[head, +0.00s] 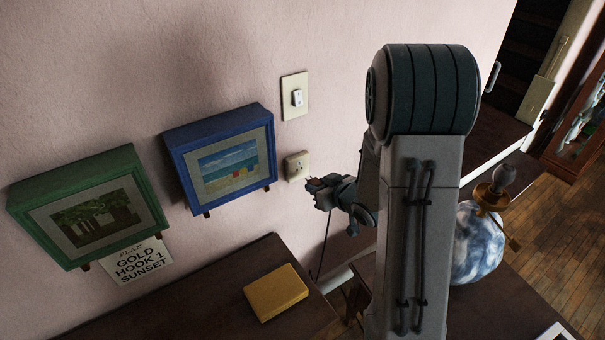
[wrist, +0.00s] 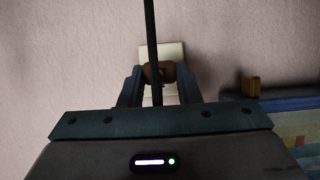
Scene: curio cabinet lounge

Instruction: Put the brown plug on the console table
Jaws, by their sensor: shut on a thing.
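My gripper (head: 314,185) is at the wall, just right of and below the cream wall socket (head: 297,166). In the wrist view its two fingers (wrist: 159,82) are shut on the brown plug (wrist: 160,70), with the socket plate (wrist: 172,52) behind it. In the head view the plug is small and mostly hidden by the fingers; a small gap seems to show between it and the socket. A black cord (wrist: 150,25) runs from the plug, and hangs down in the head view. A dark wooden table (head: 205,295), likely the console table, stands against the wall below the pictures.
A yellow book (head: 276,292) lies on the dark table, with bare top left of it. A blue frame (head: 222,160) and a green frame (head: 88,207) hang above. A light switch (head: 295,97) is over the socket. A marbled blue-white vase-like object (head: 478,243) stands right.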

